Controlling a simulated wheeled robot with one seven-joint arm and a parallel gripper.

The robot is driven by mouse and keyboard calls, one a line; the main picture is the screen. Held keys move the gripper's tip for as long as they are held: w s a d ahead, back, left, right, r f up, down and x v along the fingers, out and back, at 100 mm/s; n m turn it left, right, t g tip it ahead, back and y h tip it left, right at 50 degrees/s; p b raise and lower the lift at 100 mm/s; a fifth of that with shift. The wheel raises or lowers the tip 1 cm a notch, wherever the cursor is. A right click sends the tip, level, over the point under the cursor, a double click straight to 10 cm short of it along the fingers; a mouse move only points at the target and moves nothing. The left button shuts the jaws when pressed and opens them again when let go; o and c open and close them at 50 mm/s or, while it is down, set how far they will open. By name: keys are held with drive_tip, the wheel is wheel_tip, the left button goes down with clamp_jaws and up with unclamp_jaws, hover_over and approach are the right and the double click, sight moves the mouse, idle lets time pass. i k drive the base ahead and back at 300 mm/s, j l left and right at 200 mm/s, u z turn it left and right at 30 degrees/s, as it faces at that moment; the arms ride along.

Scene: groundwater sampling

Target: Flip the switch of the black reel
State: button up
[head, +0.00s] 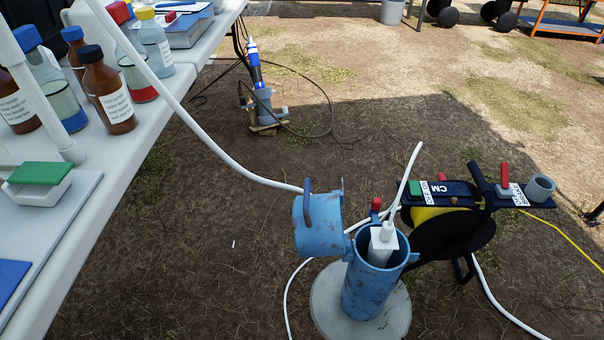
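The black reel (462,236) stands on the ground to the right of the blue well pipe, with yellow showing on its drum. A dark panel (437,194) marked CM lies across its top. On the panel are a green part (415,187), a small brownish knob (453,200) and an upright red lever (505,175) beside a white label. Another red piece (441,177) shows behind the panel. I cannot tell which part is the switch or its position. A grey cup-like part (540,188) sits at the panel's right end. My gripper is not in view.
The blue well pipe (365,290) stands on a round concrete pad (322,295), its cap (320,225) swung open to the left. A white fitting (383,243) sits in its mouth. White hoses cross the ground. A white table (125,165) with bottles fills the left.

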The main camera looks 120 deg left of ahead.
sight(414, 186)
drive_tip(key=u, duration=3.2)
drive_tip(key=i+z, duration=0.25)
drive_tip(key=i, duration=0.25)
drive_tip(key=i+j+z, duration=0.2)
drive_tip(key=i, duration=0.3)
